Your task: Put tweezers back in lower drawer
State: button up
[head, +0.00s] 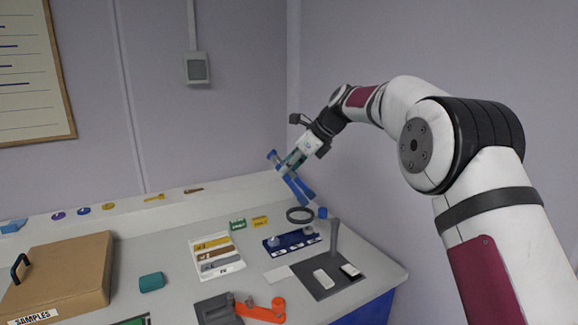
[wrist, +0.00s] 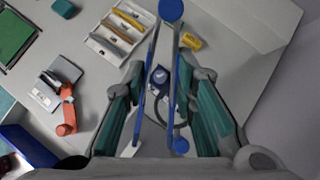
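My gripper (head: 290,165) is raised over the back right of the counter, pointing down and left. It is shut on the blue tweezers (head: 299,188), which extend past the fingertips in the head view and appear clear of the counter. In the wrist view, the teal-padded fingers of my gripper (wrist: 160,85) flank the long thin blue arms of the tweezers (wrist: 151,62). The exact contact with the pads is hard to make out. The lower drawer is not in view; only a blue cabinet part (head: 372,310) shows under the counter's right edge.
Below my gripper are a dark ring (head: 300,215), a blue rack (head: 292,240) and a dark grey stand with an upright post (head: 334,240). A sample tray (head: 213,254), an orange-handled tool (head: 262,311) and a brown box (head: 70,270) lie further left. Walls close off the back and right.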

jog(key=s+d+f+m+t+h, duration=0.2)
jog(key=s+d+f+m, duration=0.4)
jog(key=d+f, duration=0.5)
jog(key=s+d+f+m+t+h, duration=0.2)
jog(key=s+d+f+m+h, duration=0.3)
jog(key=d+f, duration=0.5)
jog(key=s+d+m, duration=0.2)
jog(key=d, duration=0.2)
jog(key=shift+s+d+f+t, duration=0.3)
jog(key=shift+s+f+t, duration=0.05)
jog(key=shift+f+t, duration=0.05)
jog(key=shift+r, duration=0.15)
